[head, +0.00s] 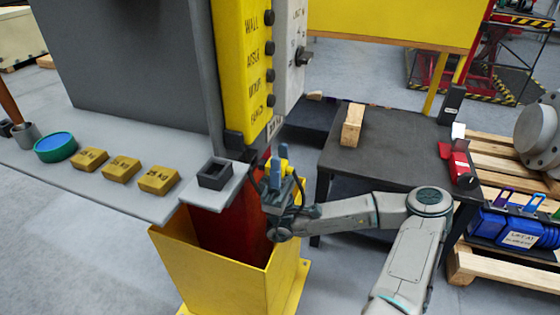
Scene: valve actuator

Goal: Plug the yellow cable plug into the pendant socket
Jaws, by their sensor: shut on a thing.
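A yellow plug (274,166) shows between the fingers of my gripper (280,164), which is shut on it. The gripper points upward at the middle of the view, just below and right of the lower end of the yellow pendant (240,65). The pendant has dark buttons and printed labels down its side. A dark fitting (236,146) shows at the pendant's lower end. I cannot make out the socket opening, nor whether the plug touches it. Most of the plug and any cable are hidden by the fingers.
A grey shelf (100,190) at left holds several yellow blocks and a green-blue round container (55,147). A small grey square holder (215,173) sits left of my gripper. A yellow open bin (205,270) stands below. A dark table (390,140) with a wooden block (352,125) is right.

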